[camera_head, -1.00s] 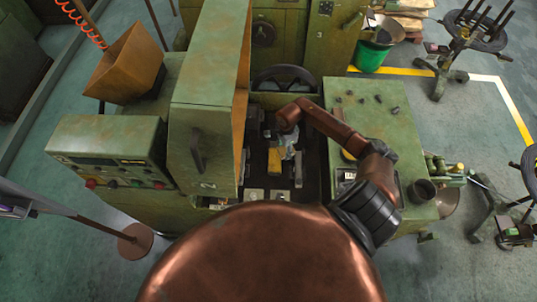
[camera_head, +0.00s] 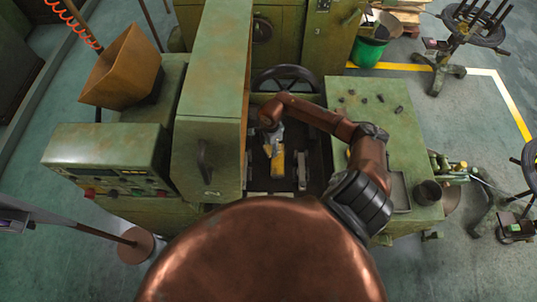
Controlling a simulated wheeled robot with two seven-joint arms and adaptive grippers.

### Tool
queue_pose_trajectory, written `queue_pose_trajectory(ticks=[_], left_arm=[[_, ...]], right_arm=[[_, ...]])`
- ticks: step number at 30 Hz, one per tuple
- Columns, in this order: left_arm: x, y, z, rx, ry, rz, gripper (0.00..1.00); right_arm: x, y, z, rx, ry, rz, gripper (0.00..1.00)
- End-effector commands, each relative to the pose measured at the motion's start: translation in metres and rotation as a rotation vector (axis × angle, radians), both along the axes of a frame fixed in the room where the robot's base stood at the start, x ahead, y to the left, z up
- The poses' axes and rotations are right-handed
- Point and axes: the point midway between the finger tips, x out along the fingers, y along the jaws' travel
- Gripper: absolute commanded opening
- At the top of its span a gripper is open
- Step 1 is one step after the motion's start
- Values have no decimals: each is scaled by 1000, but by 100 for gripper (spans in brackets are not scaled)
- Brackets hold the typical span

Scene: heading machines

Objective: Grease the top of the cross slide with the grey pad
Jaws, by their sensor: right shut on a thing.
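My right gripper (camera_head: 275,136) reaches down into the dark bay of the green machine. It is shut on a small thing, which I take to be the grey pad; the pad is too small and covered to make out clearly. A yellow block (camera_head: 277,163), perhaps the cross slide or part of it, sits in the bay just in front of the gripper. The gripper overlaps its far end in the view; I cannot tell whether the held thing touches it. My left gripper is not in view.
A tall green guard (camera_head: 209,120) with a handle stands close on the bay's left. A green tabletop (camera_head: 372,105) with small knobs lies to its right, with a dark cup (camera_head: 427,192) at the front corner. A dark handwheel (camera_head: 286,80) stands behind the bay.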

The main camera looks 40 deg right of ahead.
Motion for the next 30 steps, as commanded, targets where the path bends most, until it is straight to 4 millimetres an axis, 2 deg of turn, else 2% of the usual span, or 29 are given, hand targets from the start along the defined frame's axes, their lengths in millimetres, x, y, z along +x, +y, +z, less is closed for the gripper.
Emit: queue_pose_trajectory(ticks=[1,5,18,30], left_arm=[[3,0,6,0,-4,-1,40],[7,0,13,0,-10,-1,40],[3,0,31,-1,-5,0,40],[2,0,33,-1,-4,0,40]], right_arm=[[2,-1,12,-1,-6,1,20],[2,-2,23,-2,-6,-1,20],[2,-1,61,-1,-5,0,20],[2,-1,68,-1,-4,-1,20]])
